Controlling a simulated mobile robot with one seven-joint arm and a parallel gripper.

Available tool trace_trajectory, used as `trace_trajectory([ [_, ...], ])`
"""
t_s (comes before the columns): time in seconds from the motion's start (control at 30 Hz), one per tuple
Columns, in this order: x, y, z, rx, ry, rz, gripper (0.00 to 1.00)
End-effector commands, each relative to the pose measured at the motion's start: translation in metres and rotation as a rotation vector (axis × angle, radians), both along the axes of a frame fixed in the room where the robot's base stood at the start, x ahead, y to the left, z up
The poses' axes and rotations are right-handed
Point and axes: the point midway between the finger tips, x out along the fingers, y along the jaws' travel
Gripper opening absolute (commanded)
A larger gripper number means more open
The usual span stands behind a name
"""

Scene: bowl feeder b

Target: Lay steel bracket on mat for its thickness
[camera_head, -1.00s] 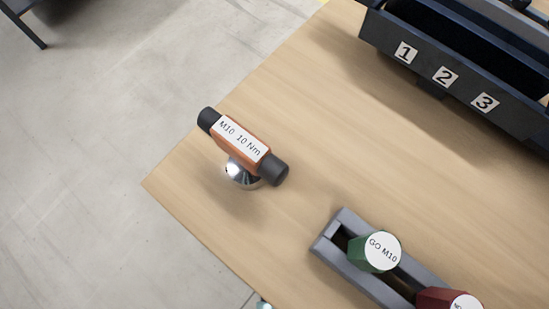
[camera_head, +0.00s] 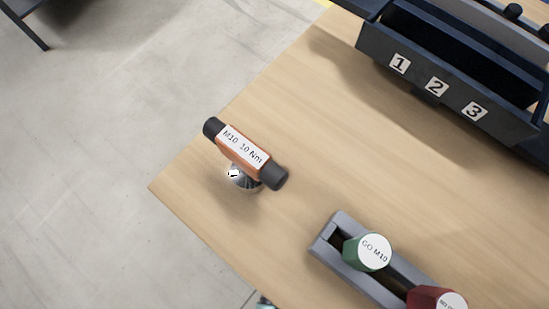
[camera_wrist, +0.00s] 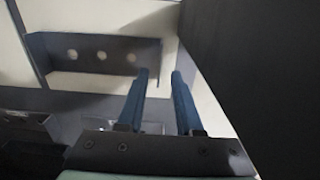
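My gripper (camera_wrist: 160,76) shows in the wrist view as two blue fingers. They stand apart, with nothing visible between them. A dark plate with a row of three pale round holes (camera_wrist: 95,54) lies beyond and left of the fingertips, against a pale surface. I cannot tell whether it is the steel bracket or part of a fixture. I cannot make out a bracket or a mat in the head view, and my gripper does not show there.
A wooden table (camera_head: 340,130) holds an orange tool marked M10 10 Nm (camera_head: 245,152), a grey holder (camera_head: 345,265) with a green GO M10 gauge (camera_head: 366,252) and a red gauge (camera_head: 432,299). A dark rack numbered 1 to 3 (camera_head: 420,72) stands upper right. A dark wall (camera_wrist: 265,70) fills the wrist view's right.

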Motion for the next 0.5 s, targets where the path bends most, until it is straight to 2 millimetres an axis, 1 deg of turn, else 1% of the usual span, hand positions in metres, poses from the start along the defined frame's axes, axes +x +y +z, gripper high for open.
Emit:
trace_trajectory([
  [0.03, 0.0, 0.0, 0.013, 0.0, -0.002, 0.0, 0.35],
  [0.2, 0.0, 0.0, 0.032, -0.001, 0.001, 0.001, 0.35],
  [0.3, 0.0, 0.0, 0.036, 0.0, 0.0, 0.001, 0.35],
  [0.5, 0.0, 0.0, 0.036, -0.001, 0.001, 0.001, 0.35],
])
